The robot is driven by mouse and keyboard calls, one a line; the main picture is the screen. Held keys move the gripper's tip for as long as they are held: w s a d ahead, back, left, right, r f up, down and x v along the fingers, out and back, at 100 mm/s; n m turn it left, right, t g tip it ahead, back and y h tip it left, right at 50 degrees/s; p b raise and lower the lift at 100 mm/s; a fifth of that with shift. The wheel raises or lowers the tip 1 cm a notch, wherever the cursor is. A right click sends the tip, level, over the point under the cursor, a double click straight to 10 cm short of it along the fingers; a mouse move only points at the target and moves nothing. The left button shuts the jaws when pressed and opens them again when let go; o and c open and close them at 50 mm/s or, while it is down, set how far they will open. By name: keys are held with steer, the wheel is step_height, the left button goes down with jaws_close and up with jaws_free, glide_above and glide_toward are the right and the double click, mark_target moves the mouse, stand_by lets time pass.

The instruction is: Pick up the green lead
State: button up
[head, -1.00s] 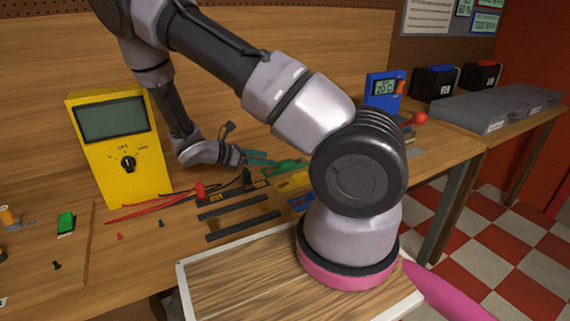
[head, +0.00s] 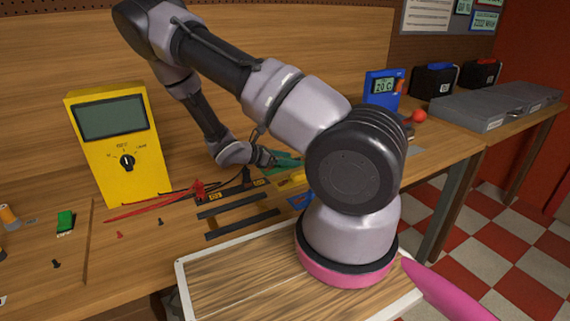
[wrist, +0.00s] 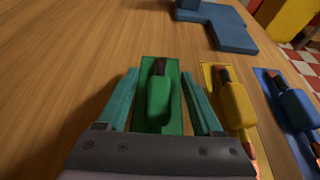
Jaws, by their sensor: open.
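The green lead (wrist: 159,98) lies on a green strip on the bench in the wrist view, with a dark tip at its far end. My gripper (wrist: 165,80) is open, with one teal finger on each side of the lead; I cannot tell whether they touch it. In the head view my gripper (head: 287,162) is at the far side of the bench, and the green there is hard to separate from the teal fingers.
A yellow lead (wrist: 237,105) and a blue lead (wrist: 297,108) lie close to the right. A blue block-like part (wrist: 228,30) stands beyond. The yellow meter (head: 140,170), red leads (head: 160,203) and black strips (head: 235,209) are left of my gripper. Bench left of the green lead is clear.

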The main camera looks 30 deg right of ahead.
jaws_close()
